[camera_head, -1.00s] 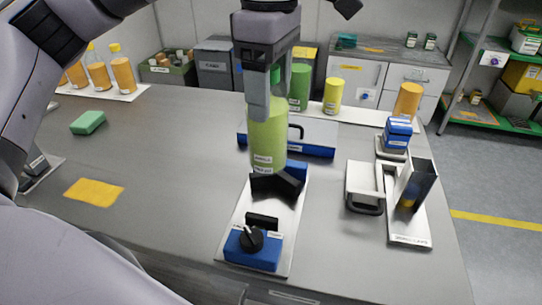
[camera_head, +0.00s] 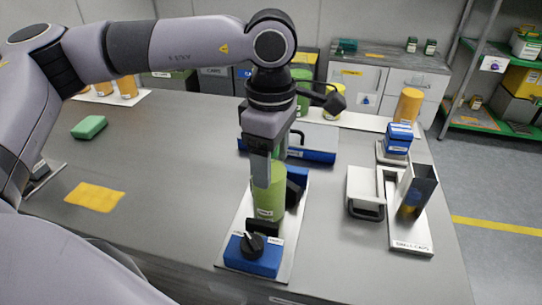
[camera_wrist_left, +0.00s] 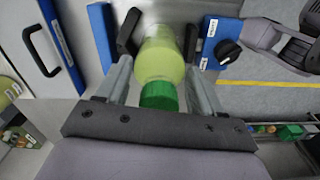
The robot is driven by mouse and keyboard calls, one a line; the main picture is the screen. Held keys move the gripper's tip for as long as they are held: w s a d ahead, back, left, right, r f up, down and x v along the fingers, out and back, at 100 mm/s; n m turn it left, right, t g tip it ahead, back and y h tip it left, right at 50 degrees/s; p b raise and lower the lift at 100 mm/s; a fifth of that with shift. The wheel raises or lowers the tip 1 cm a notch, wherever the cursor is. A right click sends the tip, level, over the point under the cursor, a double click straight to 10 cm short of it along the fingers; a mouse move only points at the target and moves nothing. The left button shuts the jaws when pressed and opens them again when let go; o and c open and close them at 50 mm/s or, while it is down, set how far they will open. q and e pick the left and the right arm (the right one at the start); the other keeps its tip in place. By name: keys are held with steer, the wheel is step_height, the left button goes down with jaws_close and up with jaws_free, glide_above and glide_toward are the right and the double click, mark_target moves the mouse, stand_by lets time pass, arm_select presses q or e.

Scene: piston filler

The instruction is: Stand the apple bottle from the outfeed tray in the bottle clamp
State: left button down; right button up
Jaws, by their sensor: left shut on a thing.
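The light green apple bottle (camera_head: 270,203) is upright in my left gripper (camera_head: 268,180), low over the bottle clamp (camera_head: 250,261). The gripper is shut on its upper part and hides part of it in the head view. In the left wrist view, the bottle (camera_wrist_left: 160,57) and its green cap (camera_wrist_left: 159,96) lie between the gripper's fingers (camera_wrist_left: 158,88). Its far end is between the clamp's two black jaws (camera_wrist_left: 128,32). Whether the bottle's base touches the clamp plate is hidden. My right gripper does not clearly show.
A blue-based fixture with a handle (camera_head: 312,155) stands behind the clamp. A caps stand (camera_head: 411,246) with a metal chute is on the right. A green sponge (camera_head: 89,127) and a yellow cloth (camera_head: 95,197) lie on the left. The grey table between is clear.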

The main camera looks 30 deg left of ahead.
arm_select(q)
steer(key=shift+f, duration=0.2)
steer(key=shift+c, duration=0.7)
jaws_free()
steer(key=shift+r, duration=0.1)
steer(key=shift+r, duration=0.1)
step_height(320, 180, up, 12)
steer(key=shift+r, duration=0.1)
